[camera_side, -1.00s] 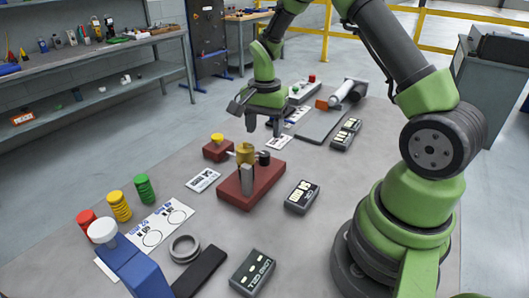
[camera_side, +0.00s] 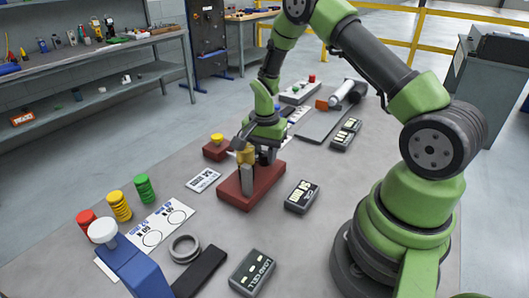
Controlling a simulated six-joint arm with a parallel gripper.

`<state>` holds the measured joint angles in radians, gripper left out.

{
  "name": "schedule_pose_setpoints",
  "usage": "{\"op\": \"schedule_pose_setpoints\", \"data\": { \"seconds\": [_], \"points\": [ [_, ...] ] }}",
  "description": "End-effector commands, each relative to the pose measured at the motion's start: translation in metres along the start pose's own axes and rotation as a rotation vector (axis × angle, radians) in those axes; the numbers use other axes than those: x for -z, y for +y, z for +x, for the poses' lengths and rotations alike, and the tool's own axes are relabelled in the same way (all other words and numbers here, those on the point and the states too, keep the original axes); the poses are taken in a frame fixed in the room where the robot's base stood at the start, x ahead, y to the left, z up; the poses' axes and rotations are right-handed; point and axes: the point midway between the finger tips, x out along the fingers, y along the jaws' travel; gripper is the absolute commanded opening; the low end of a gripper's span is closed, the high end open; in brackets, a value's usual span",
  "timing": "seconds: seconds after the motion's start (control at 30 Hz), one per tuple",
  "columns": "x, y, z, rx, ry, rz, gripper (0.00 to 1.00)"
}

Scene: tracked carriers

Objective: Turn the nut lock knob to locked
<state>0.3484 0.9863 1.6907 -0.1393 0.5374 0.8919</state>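A dark red block (camera_side: 238,192) stands on the table with a grey upright post (camera_side: 247,180) at its front and a brass-coloured nut (camera_side: 245,155) behind the post. My gripper (camera_side: 260,156) points down at the back of this block, just right of the brass nut. A small black knob beside the nut is now mostly hidden by my fingers, and I take it to be the nut lock knob. Its setting cannot be read. Whether my fingers touch it or are closed on it cannot be told.
A smaller red block with a yellow knob (camera_side: 217,139) stands close behind, to the left. A dark labelled display (camera_side: 302,197) lies to the right of the block. Colored ring stacks (camera_side: 119,206), a grey ring (camera_side: 184,248) and a blue fixture (camera_side: 135,268) stand at front left.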

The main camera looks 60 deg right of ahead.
Motion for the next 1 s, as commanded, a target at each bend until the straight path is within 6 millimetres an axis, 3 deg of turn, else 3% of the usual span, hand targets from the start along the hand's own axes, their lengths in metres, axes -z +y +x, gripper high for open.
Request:
{"op": "schedule_pose_setpoints", "data": {
  "seconds": [0.37,1.0],
  "points": [
    [-0.0001,-0.0002,-0.0003,0.0,-0.001,-0.048,0.08],
    [-0.0006,-0.0007,-0.0005,0.0,-0.002,-0.495,0.08]
  ]
}}
